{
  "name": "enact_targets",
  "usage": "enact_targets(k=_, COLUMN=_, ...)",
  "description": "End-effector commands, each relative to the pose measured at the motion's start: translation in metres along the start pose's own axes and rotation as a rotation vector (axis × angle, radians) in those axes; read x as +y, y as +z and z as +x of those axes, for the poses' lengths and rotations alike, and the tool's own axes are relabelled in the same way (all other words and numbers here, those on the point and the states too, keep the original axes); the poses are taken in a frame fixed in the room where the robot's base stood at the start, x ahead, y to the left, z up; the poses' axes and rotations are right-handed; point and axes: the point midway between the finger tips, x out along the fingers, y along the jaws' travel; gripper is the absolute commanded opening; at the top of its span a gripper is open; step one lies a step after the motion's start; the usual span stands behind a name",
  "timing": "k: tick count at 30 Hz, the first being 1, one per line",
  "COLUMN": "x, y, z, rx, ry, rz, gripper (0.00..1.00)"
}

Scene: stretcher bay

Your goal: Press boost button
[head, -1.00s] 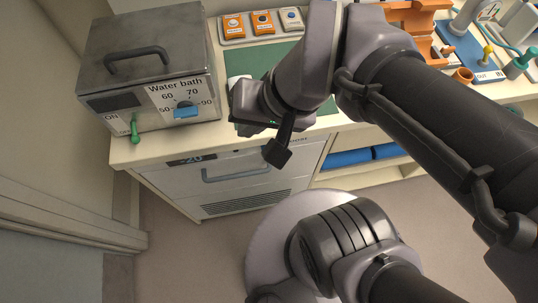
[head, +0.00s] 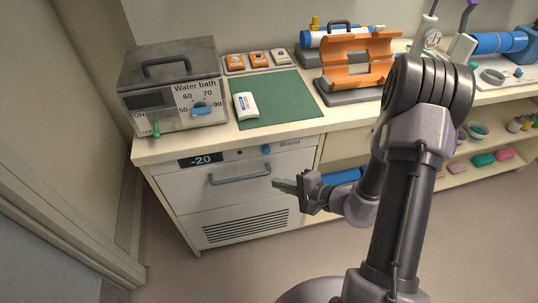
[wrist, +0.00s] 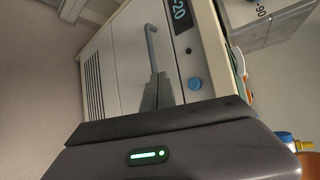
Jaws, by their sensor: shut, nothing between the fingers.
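The blue boost button (head: 266,149) is on the upper front panel of the white freezer (head: 185,192), beside a small printed label that seems to read "Boost". In the wrist view the button (wrist: 195,84) shows as a blue disc right of the grey handle. My gripper (head: 277,184) is shut and empty. It is in front of the freezer, below the button and just right of the handle in the head view, pointing left. It appears apart from the button. In the wrist view the fingers partly cover the freezer front.
The freezer handle (head: 240,174) sticks out near my gripper. The "-20" display (head: 201,160) is left of the button. The counter above holds a water bath (head: 176,88), a green mat (head: 283,99) with a white item, and an orange holder (head: 357,62). Floor in front is clear.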

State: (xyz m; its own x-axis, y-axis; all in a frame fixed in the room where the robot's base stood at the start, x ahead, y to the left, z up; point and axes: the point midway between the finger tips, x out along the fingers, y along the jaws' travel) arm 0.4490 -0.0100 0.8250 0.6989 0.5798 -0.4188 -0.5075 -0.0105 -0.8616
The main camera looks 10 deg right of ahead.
Motion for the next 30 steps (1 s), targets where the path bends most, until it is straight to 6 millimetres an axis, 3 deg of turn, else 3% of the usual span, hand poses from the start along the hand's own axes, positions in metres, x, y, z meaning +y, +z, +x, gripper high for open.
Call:
enact_targets(k=11, x=-0.007, y=-0.004, z=0.006, rx=-0.003, ry=0.001, rz=-0.004, gripper=0.00)
enact_targets(k=24, x=-0.036, y=-0.035, z=0.051, rx=-0.004, ry=0.000, rz=-0.005, gripper=0.00)
enact_targets(k=30, x=-0.044, y=-0.043, z=0.060, rx=-0.003, ry=0.001, rz=-0.002, gripper=0.00)
